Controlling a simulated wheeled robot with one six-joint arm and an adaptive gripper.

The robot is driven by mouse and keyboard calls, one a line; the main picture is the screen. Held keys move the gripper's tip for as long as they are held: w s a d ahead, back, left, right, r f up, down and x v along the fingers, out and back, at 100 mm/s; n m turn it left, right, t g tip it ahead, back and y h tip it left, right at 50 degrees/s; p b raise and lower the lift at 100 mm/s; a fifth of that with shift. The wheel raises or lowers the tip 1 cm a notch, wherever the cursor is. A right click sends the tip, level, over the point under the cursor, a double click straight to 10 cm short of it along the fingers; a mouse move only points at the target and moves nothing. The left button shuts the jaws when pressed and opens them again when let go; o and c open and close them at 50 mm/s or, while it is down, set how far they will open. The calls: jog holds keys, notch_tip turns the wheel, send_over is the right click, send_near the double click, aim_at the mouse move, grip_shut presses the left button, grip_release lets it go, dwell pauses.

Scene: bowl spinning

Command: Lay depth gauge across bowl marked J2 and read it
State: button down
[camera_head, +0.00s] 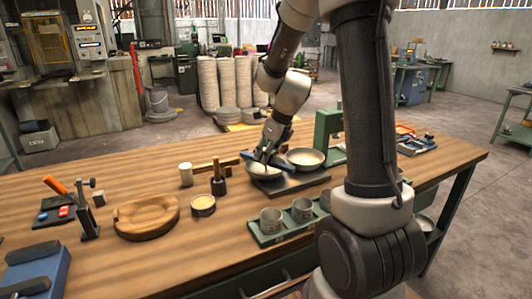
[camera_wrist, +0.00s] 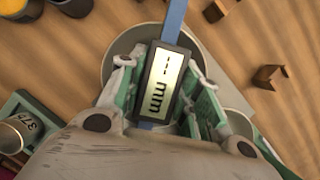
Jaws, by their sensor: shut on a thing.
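My gripper (camera_head: 264,158) is shut on the depth gauge, a blue bar (camera_head: 251,155) with a grey display box. In the wrist view my gripper (camera_wrist: 166,76) has a finger on each side of the box, and the gauge's lit display (camera_wrist: 160,84) shows dashes and "mm", no number. The gauge is over a pale metal bowl (camera_head: 264,175); that bowl's rim (camera_wrist: 116,50) shows beneath it in the wrist view. I cannot tell whether the bar touches the rim. A second metal bowl (camera_head: 305,159) stands to the right. No J2 mark is legible on either bowl.
The bowls stand on a dark plate (camera_head: 290,184) on the wooden bench. A green tray (camera_head: 262,238) with metal cups is in front. A green machine (camera_head: 327,130) stands behind right. A white cylinder (camera_head: 186,174), a tin (camera_head: 203,205) and a wooden form (camera_head: 147,215) are left.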

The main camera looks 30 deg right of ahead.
jog(key=c, duration=0.9)
grip_release()
jog(key=v, duration=1.2)
